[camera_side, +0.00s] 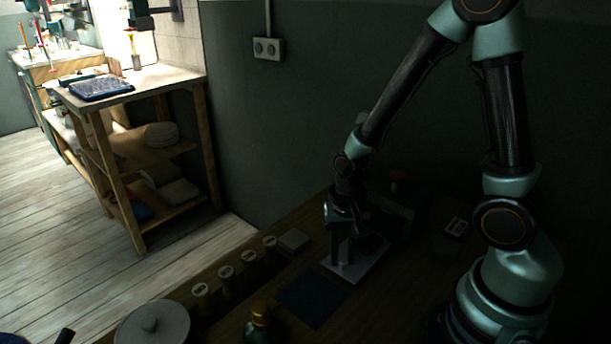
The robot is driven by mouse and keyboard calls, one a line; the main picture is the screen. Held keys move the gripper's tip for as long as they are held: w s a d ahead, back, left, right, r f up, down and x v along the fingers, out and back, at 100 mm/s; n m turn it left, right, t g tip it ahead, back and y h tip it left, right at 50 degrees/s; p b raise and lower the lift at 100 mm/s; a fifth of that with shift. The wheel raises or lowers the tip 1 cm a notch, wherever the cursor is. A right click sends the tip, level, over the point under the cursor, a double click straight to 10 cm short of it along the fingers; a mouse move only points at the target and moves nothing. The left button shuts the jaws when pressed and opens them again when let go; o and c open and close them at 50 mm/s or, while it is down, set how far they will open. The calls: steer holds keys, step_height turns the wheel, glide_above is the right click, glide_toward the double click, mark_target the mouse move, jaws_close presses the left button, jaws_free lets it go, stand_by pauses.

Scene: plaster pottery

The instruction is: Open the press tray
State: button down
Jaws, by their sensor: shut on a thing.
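The press (397,222) is a dark green block against the back wall, in deep shade, with a small red part (398,176) on top. Its tray (362,268) is a pale flat plate that sticks out at the front of the press. My gripper (344,240) points down at the tray's left part and is shut on what looks like the tray's upright handle. The exact contact is dark and partly hidden by the gripper. How far the tray extends inside the press is hidden.
A dark blue mat (312,299) lies in front of the tray. Several round-topped jars (226,271) and a small pale block (293,240) stand to the left. A lidded white pot (152,325), a gold-capped bottle (259,318) and a small box (456,228) are nearby.

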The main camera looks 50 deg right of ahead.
steer(key=c, duration=0.7)
jaws_free()
steer(key=shift+o, duration=0.2)
step_height(320, 180, up, 12)
step_height(320, 180, up, 10)
steer(key=n+t, duration=0.5)
steer(key=n, duration=0.4)
steer(key=shift+a+f+t, duration=0.15)
steer(key=shift+f+t, duration=0.05)
steer(key=shift+t, duration=0.1)
